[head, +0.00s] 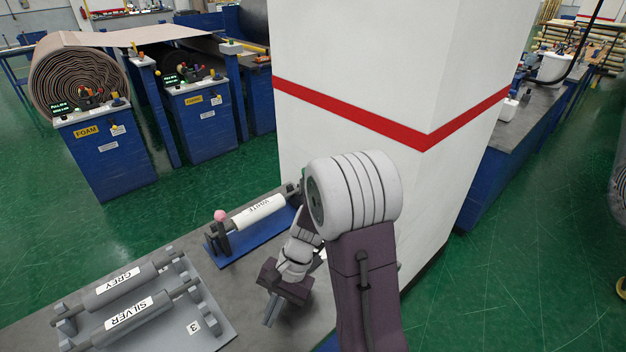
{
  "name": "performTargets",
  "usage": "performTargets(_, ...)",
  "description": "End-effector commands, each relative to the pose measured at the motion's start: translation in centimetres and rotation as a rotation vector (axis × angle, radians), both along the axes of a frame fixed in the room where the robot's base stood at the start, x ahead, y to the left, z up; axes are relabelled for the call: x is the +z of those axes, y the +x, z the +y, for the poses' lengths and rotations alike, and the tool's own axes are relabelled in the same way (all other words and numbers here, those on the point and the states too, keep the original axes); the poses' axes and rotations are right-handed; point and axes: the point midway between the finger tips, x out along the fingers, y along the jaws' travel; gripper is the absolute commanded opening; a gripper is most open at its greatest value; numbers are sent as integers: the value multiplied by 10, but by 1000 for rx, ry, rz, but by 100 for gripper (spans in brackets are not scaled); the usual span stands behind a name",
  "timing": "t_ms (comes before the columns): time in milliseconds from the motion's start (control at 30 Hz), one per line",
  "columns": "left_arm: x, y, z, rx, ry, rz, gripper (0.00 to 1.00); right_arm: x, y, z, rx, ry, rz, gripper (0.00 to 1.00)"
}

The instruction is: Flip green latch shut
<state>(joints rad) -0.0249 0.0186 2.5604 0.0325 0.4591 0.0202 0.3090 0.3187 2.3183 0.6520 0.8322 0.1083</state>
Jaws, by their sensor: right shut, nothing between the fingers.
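I cannot make out a green latch in the head view; my right arm covers part of the bench. My right gripper (271,314) is shut and empty, pointing down over the grey bench at the lower middle. It is to the lower right of a blue stand (233,256) that carries a roll with a white label reading WHITE (259,211). A dark post with a pink ball knob (220,215) stands at the left end of that stand. My left gripper is out of view.
Rolls labelled GREY (118,281) and SILVER (128,315) lie in a grey rack (213,341) at the lower left. A white pillar with a red stripe (349,113) rises behind the bench. Blue machines, one marked FOAM (105,165), stand beyond the green floor.

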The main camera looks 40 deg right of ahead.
Motion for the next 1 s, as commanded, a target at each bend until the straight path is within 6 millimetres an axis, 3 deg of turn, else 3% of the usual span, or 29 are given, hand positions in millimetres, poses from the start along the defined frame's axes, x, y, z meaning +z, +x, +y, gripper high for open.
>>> performTargets(133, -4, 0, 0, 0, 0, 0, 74, 9, 45, -3, -343, 249, 68, 0)
performTargets(233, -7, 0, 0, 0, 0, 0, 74, 24, 98, -29, -646, 500, 77, 0)
performTargets(267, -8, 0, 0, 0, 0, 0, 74, 31, 116, -45, -745, 588, 66, 0)
performTargets(300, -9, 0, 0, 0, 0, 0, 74, 38, 138, -73, -880, 710, 42, 0)
performTargets(367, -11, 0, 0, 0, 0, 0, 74, 47, 162, -128, -1071, 882, -17, 0)
performTargets(400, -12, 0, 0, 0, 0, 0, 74, 50, 168, -165, -1175, 974, -62, 0)
performTargets(500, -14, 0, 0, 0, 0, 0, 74, 51, 165, -246, -1377, 1148, -176, 0)
performTargets(633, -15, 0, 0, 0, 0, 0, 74, 51, 147, -317, -1531, 1285, -304, 0)
performTargets(700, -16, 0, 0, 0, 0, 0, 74, 50, 139, -338, -1574, 1326, -348, 0)
performTargets(800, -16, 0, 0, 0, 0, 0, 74, 50, 132, -352, -1604, 1351, -381, 0)
performTargets(1000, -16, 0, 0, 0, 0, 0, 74, 51, 132, -354, -1608, 1355, -385, 0)
